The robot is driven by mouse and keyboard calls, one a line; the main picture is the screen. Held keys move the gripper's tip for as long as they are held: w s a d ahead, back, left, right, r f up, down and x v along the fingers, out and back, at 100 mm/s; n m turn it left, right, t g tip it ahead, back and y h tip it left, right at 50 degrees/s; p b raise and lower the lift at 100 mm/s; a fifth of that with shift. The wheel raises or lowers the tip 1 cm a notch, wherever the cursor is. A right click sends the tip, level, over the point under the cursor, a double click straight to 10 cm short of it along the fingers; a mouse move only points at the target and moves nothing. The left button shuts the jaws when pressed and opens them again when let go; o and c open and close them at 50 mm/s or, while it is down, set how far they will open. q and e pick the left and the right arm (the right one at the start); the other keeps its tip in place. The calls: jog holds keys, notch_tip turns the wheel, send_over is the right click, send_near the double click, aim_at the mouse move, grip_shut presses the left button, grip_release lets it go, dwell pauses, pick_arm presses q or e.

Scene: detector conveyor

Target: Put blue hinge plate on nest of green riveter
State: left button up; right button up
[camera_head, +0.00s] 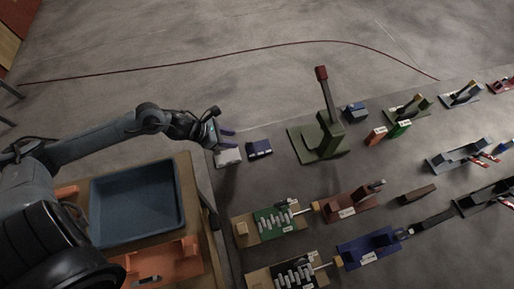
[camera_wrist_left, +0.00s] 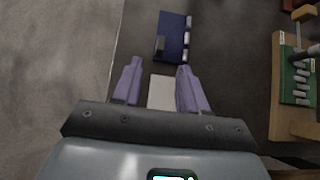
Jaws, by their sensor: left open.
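The blue hinge plate (camera_head: 259,148) lies on the table near its left edge; in the left wrist view the dark blue plate (camera_wrist_left: 171,37) lies beyond the fingertips, with pale knuckles along its right side. The green riveter (camera_head: 327,130) stands to its right, with a flat base and a tall lever with a red end. Its nest cannot be made out clearly. My left gripper (camera_head: 226,132) is open and empty, above the table edge to the left of the plate. Its two purple fingers (camera_wrist_left: 158,76) are apart in the wrist view. My right gripper is out of view.
A pale grey block (camera_head: 228,156) lies left of the hinge plate and shows between my fingers (camera_wrist_left: 161,92). A blue tray (camera_head: 183,205) stands at left. Several other fixtures fill the right side.

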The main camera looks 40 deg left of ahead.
aim_at(249, 141)
pick_arm(q)
jog(key=shift+x, duration=1)
jog(key=shift+w+d+f, duration=0.3)
jog(key=shift+w+d, duration=0.05)
jog(key=shift+w, duration=0.25)
jog(key=shift+x, duration=1.9)
jog(key=shift+r, duration=0.1)
jog(key=shift+c, duration=0.4)
grip_shut()
